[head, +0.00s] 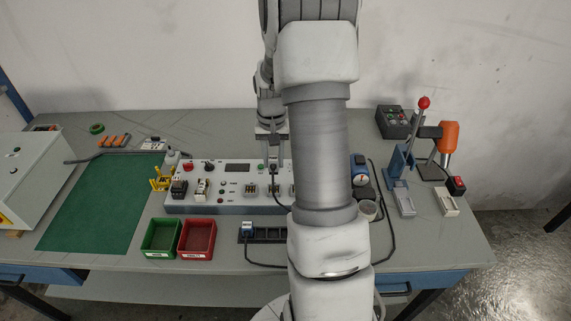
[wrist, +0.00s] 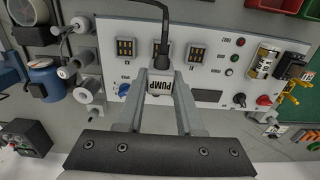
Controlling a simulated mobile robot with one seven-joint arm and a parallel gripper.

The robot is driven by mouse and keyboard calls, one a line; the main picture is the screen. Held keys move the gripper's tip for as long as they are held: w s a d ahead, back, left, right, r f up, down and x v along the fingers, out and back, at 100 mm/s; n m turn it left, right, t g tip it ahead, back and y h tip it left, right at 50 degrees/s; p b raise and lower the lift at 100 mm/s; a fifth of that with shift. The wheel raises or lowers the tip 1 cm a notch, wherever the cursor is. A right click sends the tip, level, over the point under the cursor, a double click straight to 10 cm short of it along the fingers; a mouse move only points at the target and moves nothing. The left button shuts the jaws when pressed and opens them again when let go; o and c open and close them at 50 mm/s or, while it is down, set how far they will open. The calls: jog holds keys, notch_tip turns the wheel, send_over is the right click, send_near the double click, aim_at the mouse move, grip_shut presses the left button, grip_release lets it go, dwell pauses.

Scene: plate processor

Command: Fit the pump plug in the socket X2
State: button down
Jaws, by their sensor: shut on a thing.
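The pump plug (wrist: 160,84) is a white block with a black "PUMP" label, and a black cable runs from it toward the top of the wrist view. My gripper (wrist: 161,76) is shut on it, one finger on each side. In the head view my gripper (head: 272,166) hangs above the middle of the control panel (head: 228,209). The panel has a row of sockets. In the wrist view one socket (wrist: 125,47) shows left of the plug and another (wrist: 197,54) right of it. The plug and its cable cover the middle place; I cannot tell whether they touch there.
A power strip (head: 268,236) lies in front of the panel. Green (head: 161,236) and red (head: 197,237) bins stand at its left. A blue pump-like unit (wrist: 45,78) with a hose sits beside the panel. A lever press (head: 402,160) is at the right. My arm hides part of the table.

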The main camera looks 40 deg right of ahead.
jog(key=shift+w, duration=0.2)
jog(key=shift+f+b, duration=2.1)
jog(key=shift+f, duration=0.9)
jog(key=shift+s+f+b, duration=0.1)
jog(key=shift+f+b, duration=0.85)
jog(key=shift+f, duration=0.3)
jog(key=shift+c, duration=2.3)
grip_release()
notch_tip(320, 180, up, 17)
jog(key=shift+r+p, duration=0.2)
jog(key=shift+p, duration=0.5)
